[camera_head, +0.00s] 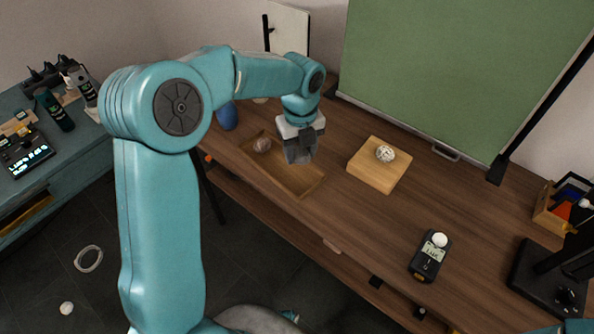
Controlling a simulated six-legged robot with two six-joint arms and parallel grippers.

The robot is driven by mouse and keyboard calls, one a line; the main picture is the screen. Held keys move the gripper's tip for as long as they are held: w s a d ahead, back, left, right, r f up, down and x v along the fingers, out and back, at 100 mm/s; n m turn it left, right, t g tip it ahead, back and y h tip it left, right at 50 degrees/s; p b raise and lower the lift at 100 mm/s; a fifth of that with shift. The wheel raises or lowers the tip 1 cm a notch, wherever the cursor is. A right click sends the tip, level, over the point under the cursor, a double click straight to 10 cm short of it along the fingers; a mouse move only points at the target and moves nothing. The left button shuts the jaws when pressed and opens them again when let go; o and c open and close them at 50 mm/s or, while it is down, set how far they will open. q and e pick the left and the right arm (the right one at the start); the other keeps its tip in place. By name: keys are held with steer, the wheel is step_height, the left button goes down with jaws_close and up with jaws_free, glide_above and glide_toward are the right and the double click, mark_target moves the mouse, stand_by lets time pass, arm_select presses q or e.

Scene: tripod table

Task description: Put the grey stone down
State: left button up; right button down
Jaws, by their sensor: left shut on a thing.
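My left gripper (300,155) hangs above the shallow wooden tray (302,187), near its right side. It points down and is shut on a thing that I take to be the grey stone. The dark grey fingers and the stone are hard to tell apart at this size, and much of the stone is hidden. A brownish, rounded stone (262,144) lies in the tray's far left part. My right gripper is not in view.
A wooden block (370,178) bearing a pale patterned ball (385,153) stands right of the tray. A black light meter (430,256) lies nearer on the brown table (365,225). A blue object (227,117) stands left of the tray. A green screen (455,70) rises behind.

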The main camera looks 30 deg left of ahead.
mark_target(300, 179)
arm_select(q)
step_height(300, 179, down, 4)
steer(key=shift+r, duration=0.15)
step_height(300, 179, down, 4)
steer(key=shift+f+b, duration=0.15)
steer(key=shift+b, duration=0.2)
steer(key=shift+f, duration=0.1)
steer(key=o, duration=1.1)
